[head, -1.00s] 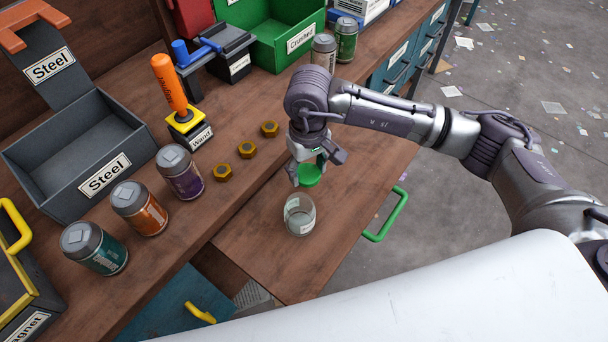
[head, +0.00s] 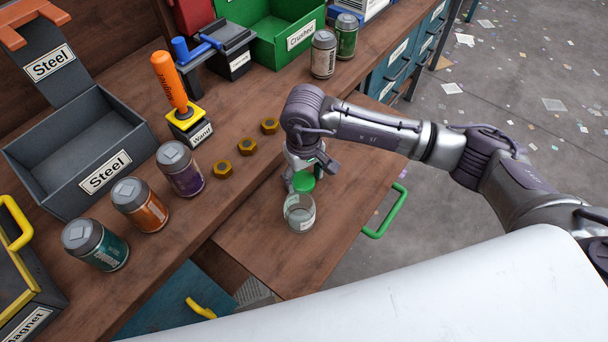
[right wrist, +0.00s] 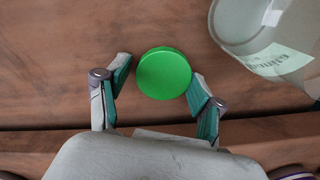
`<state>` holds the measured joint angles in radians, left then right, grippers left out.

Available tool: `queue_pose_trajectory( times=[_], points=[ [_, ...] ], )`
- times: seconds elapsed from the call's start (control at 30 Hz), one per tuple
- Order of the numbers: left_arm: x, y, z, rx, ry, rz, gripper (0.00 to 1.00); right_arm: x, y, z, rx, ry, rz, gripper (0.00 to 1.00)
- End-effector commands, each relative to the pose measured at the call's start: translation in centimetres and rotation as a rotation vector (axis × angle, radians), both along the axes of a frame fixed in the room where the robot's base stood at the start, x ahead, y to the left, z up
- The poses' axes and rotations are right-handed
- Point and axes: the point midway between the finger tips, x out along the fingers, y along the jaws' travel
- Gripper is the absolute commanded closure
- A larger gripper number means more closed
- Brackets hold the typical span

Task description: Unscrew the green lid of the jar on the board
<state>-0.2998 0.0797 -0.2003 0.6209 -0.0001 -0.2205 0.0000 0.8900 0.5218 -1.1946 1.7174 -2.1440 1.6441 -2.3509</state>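The clear jar (head: 299,214) stands upright on the pull-out wooden board (head: 270,262), its top uncovered. In the right wrist view the jar (right wrist: 262,40) is at the upper right, with a pale label. The round green lid (head: 304,183) is off the jar, behind it in the head view, and looks to be on or just above the board. My right gripper (head: 309,175) is over the lid. In the right wrist view the lid (right wrist: 163,73) lies between spread fingertips, with a gap at the left finger and the right one close or touching. My left gripper is not in view.
A green handle (head: 386,212) sits at the board's edge. A grey Steel bin (head: 82,150) and a green bin (head: 270,35) are behind. The board's front part is clear.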

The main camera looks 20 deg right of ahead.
Motion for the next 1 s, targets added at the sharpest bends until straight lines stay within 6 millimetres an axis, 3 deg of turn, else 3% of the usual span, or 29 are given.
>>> queue_pose_trajectory(
  times=[0.47, 1.0],
  points=[
    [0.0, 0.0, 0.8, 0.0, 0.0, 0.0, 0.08, 0.0, 0.0, 0.7, 0.0, 0.0, 0.0, 0.19],
    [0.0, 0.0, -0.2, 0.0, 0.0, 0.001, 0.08, 0.1, 0.0, 10.8, 0.001, -0.002, 0.0, 0.19]
  ],
)
